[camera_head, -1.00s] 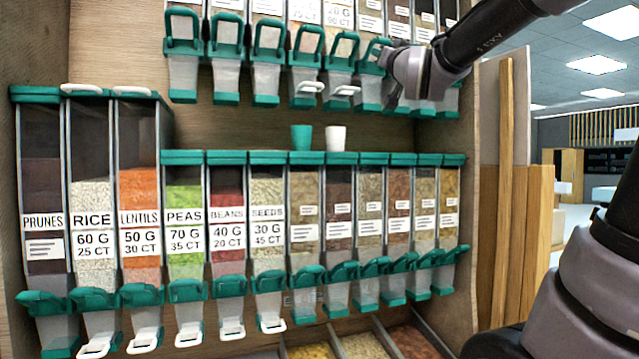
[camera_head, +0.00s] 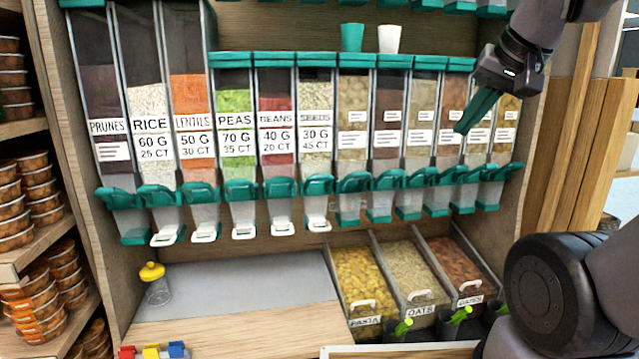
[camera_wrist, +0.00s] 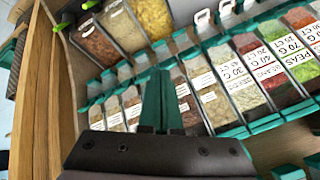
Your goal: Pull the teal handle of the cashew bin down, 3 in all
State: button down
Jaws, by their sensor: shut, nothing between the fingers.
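A row of clear bins with teal handles runs across the shelf. The small labels on its right-hand bins are too small to read, so I cannot tell which is the cashew bin. Their handles, such as one (camera_head: 412,180) below my gripper, appear raised. My gripper (camera_head: 463,130) has teal fingers, closed together and empty, in front of the right-hand bins and above their handles. In the wrist view the closed fingers (camera_wrist: 158,76) point toward the bins, hiding part of the row. The upper row is mostly cut off; only teal bottoms (camera_head: 430,4) show.
Teal (camera_head: 352,38) and white (camera_head: 390,40) cups stand on top of the row. Open pasta (camera_head: 362,280), oats (camera_head: 415,270) and dates bins sit below. A yellow-lidded jar (camera_head: 155,285) stands on the counter. A wooden side panel (camera_head: 578,130) is at the right.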

jog(key=shift+s+f, duration=0.25)
jog(key=shift+s, duration=0.05)
jog(key=w+r+n+t, duration=0.1)
jog(key=w+r+t, duration=0.2)
jog(key=r, duration=1.3)
jog(key=w+r+n+t, duration=0.1)
jog(key=w+r+t, duration=0.3)
jog(key=w+r, duration=0.6)
jog(key=w+r+n+t, duration=0.1)
jog(key=w+r+t, duration=0.3)
jog(key=r, duration=1.9)
jog(key=w, duration=0.3)
jog(key=shift+w+h, duration=0.2)
jog(key=shift+h, duration=0.1)
jog(key=shift+a, duration=0.1)
